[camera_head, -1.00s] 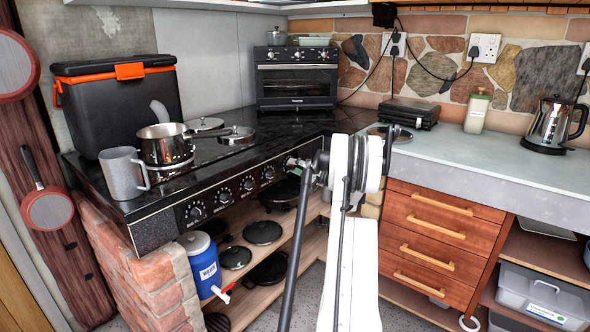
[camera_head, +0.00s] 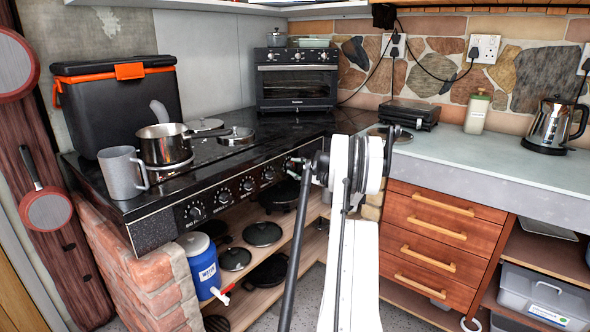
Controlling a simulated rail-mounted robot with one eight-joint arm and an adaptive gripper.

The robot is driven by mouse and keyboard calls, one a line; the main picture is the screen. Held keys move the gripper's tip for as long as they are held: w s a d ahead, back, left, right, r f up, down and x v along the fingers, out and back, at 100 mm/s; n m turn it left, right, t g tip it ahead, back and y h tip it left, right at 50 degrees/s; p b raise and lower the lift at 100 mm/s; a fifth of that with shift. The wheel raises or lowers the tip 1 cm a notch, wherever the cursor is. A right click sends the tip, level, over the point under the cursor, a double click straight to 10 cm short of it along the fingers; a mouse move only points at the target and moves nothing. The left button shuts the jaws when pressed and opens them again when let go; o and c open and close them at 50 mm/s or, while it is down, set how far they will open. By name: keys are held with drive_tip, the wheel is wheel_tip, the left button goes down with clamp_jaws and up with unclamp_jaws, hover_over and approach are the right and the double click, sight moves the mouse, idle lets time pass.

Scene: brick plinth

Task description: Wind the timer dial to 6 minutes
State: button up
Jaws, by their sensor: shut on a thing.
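The black stove (camera_head: 160,225) has a row of knobs along its front panel. The dial's markings and pointer are too small and covered to read. The other knobs, such as the one at the left end (camera_head: 195,212), are in plain view and untouched.
A steel pot (camera_head: 164,144), a grey mug (camera_head: 122,173) and a black cooler box (camera_head: 119,105) stand on the left of the stove. A toaster oven (camera_head: 297,79) is at the back. Wooden drawers (camera_head: 436,235) stand close to the right of my arm.

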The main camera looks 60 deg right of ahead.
drive_tip(key=shift+m, duration=2.3)
drive_tip(key=o, duration=1.1)
drive_tip(key=shift+o, duration=0.2)
drive_tip(key=shift+s, duration=0.1)
drive_tip(key=s+a, duration=0.2)
drive_tip(key=s, duration=0.9)
drive_tip(key=shift+s, duration=0.3)
drive_tip(key=shift+a, duration=0.15)
